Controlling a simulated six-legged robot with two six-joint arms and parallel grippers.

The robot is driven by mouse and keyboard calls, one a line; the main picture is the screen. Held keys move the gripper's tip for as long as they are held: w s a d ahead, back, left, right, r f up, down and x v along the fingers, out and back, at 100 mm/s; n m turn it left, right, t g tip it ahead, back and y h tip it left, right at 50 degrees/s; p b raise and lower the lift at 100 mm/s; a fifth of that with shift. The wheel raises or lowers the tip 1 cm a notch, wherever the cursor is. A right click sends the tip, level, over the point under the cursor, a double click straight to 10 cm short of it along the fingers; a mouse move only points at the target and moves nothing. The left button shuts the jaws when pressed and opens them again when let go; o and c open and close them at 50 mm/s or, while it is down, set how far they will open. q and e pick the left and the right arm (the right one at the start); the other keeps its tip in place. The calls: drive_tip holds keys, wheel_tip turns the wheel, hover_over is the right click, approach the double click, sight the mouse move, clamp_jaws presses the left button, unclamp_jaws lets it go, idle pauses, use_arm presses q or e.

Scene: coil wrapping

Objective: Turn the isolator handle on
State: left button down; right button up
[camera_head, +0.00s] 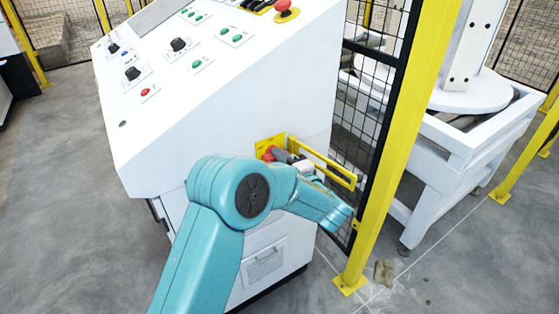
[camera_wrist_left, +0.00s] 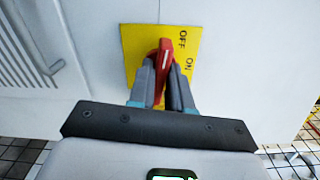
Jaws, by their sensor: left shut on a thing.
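The isolator handle (camera_wrist_left: 164,62) is red and sits on a yellow plate (camera_wrist_left: 135,48) marked OFF and ON, on the side of a white cabinet. In the left wrist view my left gripper (camera_wrist_left: 163,75) has its grey fingers on either side of the handle, shut on it. The handle's upper end shows between the fingertips and points up in that view, near the OFF mark. In the head view the handle (camera_head: 271,153) and its yellow plate (camera_head: 263,143) are partly hidden by my left gripper (camera_head: 283,156) and teal arm. My right gripper is not in view.
The white control cabinet (camera_head: 220,95) has a sloped panel with knobs and buttons. A yellow guard bar (camera_head: 325,167) sticks out beside the handle. A yellow post (camera_head: 400,140) with black mesh stands close on the right. Grey floor is clear on the left.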

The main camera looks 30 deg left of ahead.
use_arm(q)
drive_tip(key=shift+m+p, duration=1.8)
drive_tip(key=shift+m, duration=6.3)
drive_tip(key=shift+f, duration=0.1)
drive_tip(key=c, duration=1.1)
unclamp_jaws()
drive_tip(key=shift+c, duration=0.2)
drive_tip(key=v, duration=1.6)
drive_tip(key=shift+d+b, duration=0.2)
drive_tip(key=shift+b, duration=0.25)
